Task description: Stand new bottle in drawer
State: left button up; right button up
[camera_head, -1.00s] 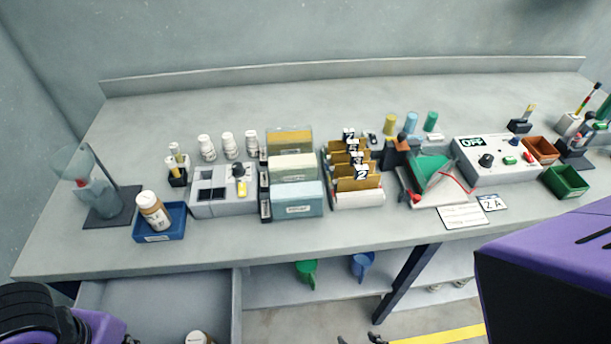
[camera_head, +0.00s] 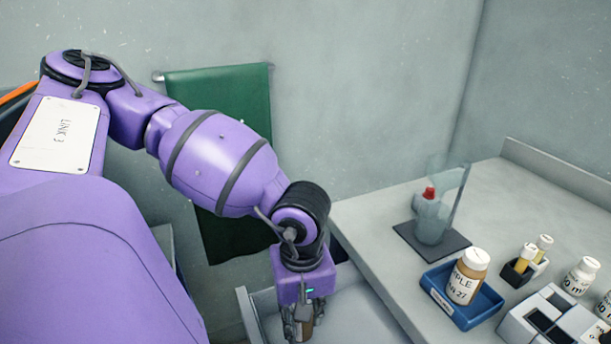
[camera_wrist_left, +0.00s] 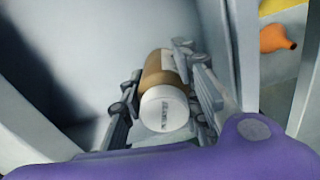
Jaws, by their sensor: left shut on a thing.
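A brown bottle with a white cap (camera_wrist_left: 165,110) is between the fingers of my left gripper (camera_wrist_left: 160,88) in the left wrist view. In the head view, my left gripper (camera_head: 303,325) points down at the open grey drawer (camera_head: 257,316). The fingers are shut on the brown bottle (camera_head: 307,326), which is mostly hidden there. I cannot tell whether its base touches the drawer floor (camera_wrist_left: 85,70). A similar brown bottle with a white cap and a label (camera_head: 466,277) stands in the blue tray (camera_head: 483,313) on the bench. My right gripper is not in view.
A clear shield and a red-topped vessel (camera_head: 431,210) stand on a dark mat at the bench's left end. Small vials (camera_head: 525,257) and white bottles (camera_head: 580,276) stand to the right. A green cloth (camera_head: 222,110) hangs on the wall behind my arm.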

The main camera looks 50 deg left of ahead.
aim_at(302, 324)
pick_arm(q)
jog(key=shift+w+a+f, duration=0.15)
jog(key=shift+f, duration=0.1)
jog(key=f+b, duration=0.3)
jog(key=f, duration=0.1)
jog(key=shift+w+a, duration=0.15)
jog(key=shift+a, duration=0.1)
jog(key=shift+r, duration=0.2)
jog(key=shift+f, duration=0.15)
jog(key=o, duration=1.1)
jog(key=shift+o, duration=0.3)
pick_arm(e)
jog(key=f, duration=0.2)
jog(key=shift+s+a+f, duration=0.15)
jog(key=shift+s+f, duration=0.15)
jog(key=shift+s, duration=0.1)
